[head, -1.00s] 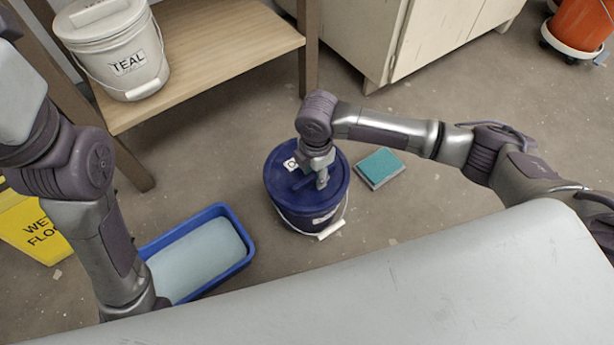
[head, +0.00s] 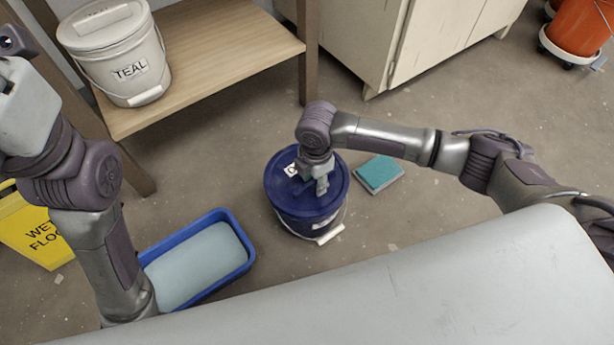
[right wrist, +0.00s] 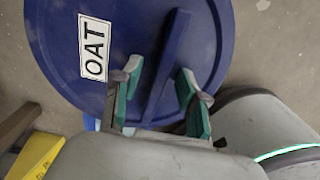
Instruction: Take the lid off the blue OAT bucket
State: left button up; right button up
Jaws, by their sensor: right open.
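The blue OAT bucket (head: 294,222) stands on the floor in the middle of the head view, its lid (head: 337,183) on top. In the right wrist view the round blue lid (right wrist: 60,65) carries a white OAT label (right wrist: 94,48) and a raised straight grip bar (right wrist: 170,62). My right gripper (head: 319,184) is above the lid, pointing down. In the right wrist view its open fingers (right wrist: 160,84) are on either side of the bar, with nothing held; whether they touch the lid I cannot tell. My left arm shows at left, but its gripper does not.
A blue tub (head: 250,262) with pale contents and a yellow wet-floor sign (head: 32,228) are at left. A teal sponge-like block (head: 379,173) lies right of the bucket. A white TEAL bucket (head: 120,45) stands on a wooden shelf (head: 225,50). An orange bucket (head: 582,30) is far right.

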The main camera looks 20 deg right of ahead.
grip_shut()
jog(key=shift+r+b, duration=0.1)
jog(key=shift+b, duration=0.4)
